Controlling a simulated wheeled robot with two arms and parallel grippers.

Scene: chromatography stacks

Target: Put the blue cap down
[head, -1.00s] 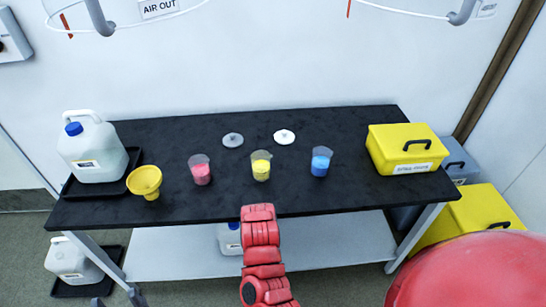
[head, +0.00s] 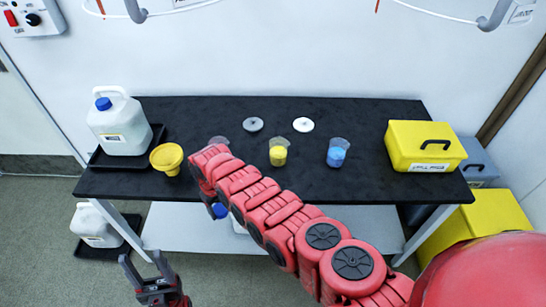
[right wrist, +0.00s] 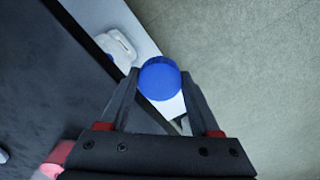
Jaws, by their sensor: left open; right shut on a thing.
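My right gripper (right wrist: 160,72) is shut on a blue cap (right wrist: 160,80), which sits between its fingertips in the right wrist view. In the head view the blue cap (head: 219,211) shows just below the end of my right arm, by the front edge of the black table (head: 330,185). My right fingers are mostly hidden there behind the arm. My left gripper (head: 144,264) is open and empty, low at the left, in front of the table.
A white jug with its own blue cap (head: 120,128), a yellow funnel (head: 167,158), beakers with yellow (head: 278,156) and blue (head: 336,156) contents, two discs and a yellow case (head: 420,148) stand on the table. My right arm partly hides another beaker. The table's front right is clear.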

